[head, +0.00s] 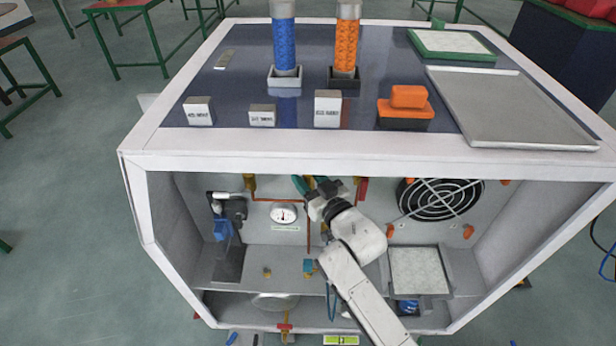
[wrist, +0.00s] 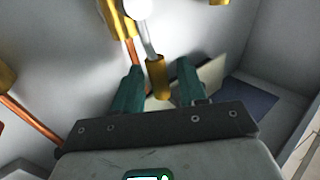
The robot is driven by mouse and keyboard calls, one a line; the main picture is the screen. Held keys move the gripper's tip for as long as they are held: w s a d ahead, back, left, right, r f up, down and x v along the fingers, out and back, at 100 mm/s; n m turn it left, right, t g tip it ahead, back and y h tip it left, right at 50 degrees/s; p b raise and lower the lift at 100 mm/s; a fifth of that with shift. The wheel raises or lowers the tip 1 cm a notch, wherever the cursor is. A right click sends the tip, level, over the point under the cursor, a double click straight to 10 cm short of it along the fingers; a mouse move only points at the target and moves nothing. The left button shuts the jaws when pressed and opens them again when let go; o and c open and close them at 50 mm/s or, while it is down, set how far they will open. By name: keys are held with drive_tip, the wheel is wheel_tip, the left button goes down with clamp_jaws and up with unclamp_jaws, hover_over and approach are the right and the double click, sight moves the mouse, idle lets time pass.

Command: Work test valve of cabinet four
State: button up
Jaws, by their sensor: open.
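My gripper (head: 309,184) is inside the open cabinet (head: 375,158), near the upper back wall, right of a round white gauge (head: 283,214). In the wrist view my gripper (wrist: 159,68) has its two teal fingers apart. A grey rod with a brass-coloured end (wrist: 156,78) shows between the fingertips, with a white rounded part (wrist: 138,8) above it. This may be the test valve, but no label is readable. I cannot tell whether the fingers touch it. My wrist hides part of the back wall in the head view.
Copper pipe (wrist: 30,120) runs close left of the fingers. A black fan (head: 440,199) is to the right. A blue-and-black fitting (head: 222,228) is at the left. The cabinet top carries blue (head: 284,45) and orange (head: 346,45) columns and a grey tray (head: 510,105).

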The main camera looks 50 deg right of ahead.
clamp_jaws()
idle(0.3)
idle(0.3)
